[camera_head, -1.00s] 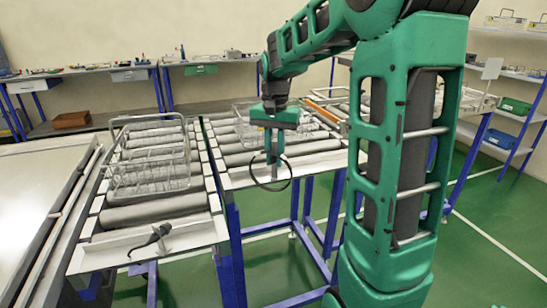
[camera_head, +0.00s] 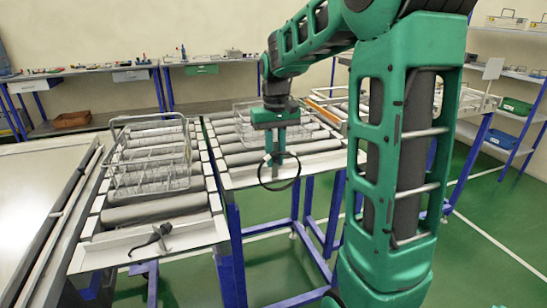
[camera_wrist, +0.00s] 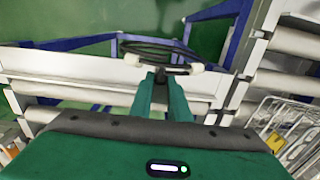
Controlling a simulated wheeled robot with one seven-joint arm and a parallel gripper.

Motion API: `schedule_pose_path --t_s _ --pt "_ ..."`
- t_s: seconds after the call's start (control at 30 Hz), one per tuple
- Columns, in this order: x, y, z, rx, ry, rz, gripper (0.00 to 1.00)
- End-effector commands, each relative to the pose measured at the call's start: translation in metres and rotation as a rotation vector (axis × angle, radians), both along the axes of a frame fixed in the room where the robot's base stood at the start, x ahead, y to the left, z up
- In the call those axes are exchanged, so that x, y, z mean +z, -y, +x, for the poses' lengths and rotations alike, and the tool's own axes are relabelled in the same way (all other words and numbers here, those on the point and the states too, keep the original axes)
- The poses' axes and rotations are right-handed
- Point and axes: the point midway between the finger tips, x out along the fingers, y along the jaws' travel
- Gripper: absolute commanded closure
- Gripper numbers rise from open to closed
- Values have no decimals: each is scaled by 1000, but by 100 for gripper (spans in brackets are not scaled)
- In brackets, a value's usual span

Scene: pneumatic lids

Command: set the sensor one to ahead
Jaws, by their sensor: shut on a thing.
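My gripper (camera_head: 276,156) hangs pointing down over the near end of the middle conveyor. The cable loop (camera_head: 298,172) also shows below my gripper in the head view. A dark sensor-like device (camera_head: 158,235) with a thin cable sits at the near end plate of the left conveyor, apart from my gripper. No label is readable, so I cannot tell which one is sensor one.
A wire basket (camera_head: 150,160) stands on the left conveyor, and another basket (camera_head: 250,122) on the middle one behind my gripper. A grey flat surface (camera_head: 40,220) lies at left. Benches line the back wall. Green floor (camera_head: 480,225) is open at right.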

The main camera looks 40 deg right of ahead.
Motion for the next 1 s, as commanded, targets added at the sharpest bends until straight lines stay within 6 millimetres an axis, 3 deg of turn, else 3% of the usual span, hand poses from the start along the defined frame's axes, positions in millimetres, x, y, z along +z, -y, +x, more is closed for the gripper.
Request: schedule_pose_path --t_s 0.47,0.5,0.53,0.87,1.0 --pt "0 0 0 14 0 0 100" --pt "0 0 0 14 0 0 75" --pt "0 0 0 14 0 0 67" --pt "1 0 0 12 1 0 66" --pt "12 0 1 12 2 -1 66"
